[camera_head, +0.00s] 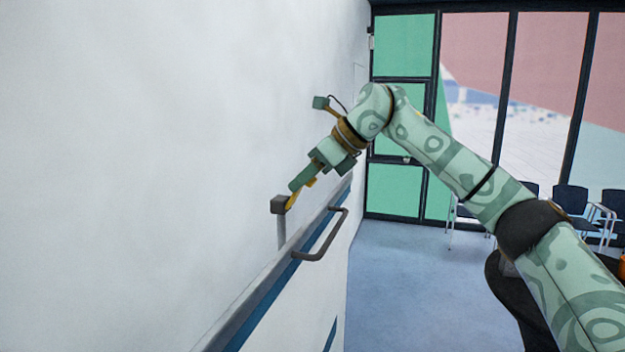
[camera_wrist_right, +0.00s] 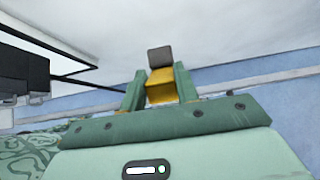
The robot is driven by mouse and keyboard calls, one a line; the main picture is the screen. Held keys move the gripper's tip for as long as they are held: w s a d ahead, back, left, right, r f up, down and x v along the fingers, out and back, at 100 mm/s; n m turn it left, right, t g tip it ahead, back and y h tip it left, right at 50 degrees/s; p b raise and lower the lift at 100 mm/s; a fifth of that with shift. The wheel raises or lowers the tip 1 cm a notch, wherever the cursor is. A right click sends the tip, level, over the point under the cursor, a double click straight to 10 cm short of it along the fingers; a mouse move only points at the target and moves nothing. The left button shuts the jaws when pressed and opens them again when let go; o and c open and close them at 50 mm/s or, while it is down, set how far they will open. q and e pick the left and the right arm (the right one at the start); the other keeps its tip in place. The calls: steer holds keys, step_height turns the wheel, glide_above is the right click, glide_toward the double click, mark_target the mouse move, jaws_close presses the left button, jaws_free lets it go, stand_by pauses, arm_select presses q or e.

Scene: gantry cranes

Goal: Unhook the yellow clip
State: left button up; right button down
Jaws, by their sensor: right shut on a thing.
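The yellow clip (camera_wrist_right: 160,86) sits between the two fingers of my right gripper (camera_wrist_right: 160,88) in the right wrist view, with a grey block at its far end. In the head view the right gripper (camera_head: 297,190) reaches down to the left and is shut on the yellow clip (camera_head: 291,201). The clip's lower end touches or overlaps a grey-brown block (camera_head: 280,204) on top of a thin post by the wall. I cannot tell whether the clip is still hooked there. My left gripper is not in view.
A rail ledge (camera_head: 262,297) with a blue stripe and a dark handle (camera_head: 325,240) runs along the white wall below the gripper. Dark chairs (camera_head: 570,199) stand at the right by the windows. The blue floor (camera_head: 410,290) in the middle is clear.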

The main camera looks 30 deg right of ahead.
steer(key=shift+w+a+r+g+h, duration=0.45)
steer(key=shift+w+a+g+h, duration=0.2)
steer(key=shift+g+h, duration=0.35)
steer(key=shift+w+a+g+h, duration=0.4)
steer(key=shift+w+g+h, duration=0.15)
steer(key=shift+g+h, duration=0.4)
steer(key=shift+a+f, duration=0.1)
steer(key=c, duration=1)
jaws_free()
steer(key=shift+w, duration=0.15)
steer(key=shift+c, duration=0.2)
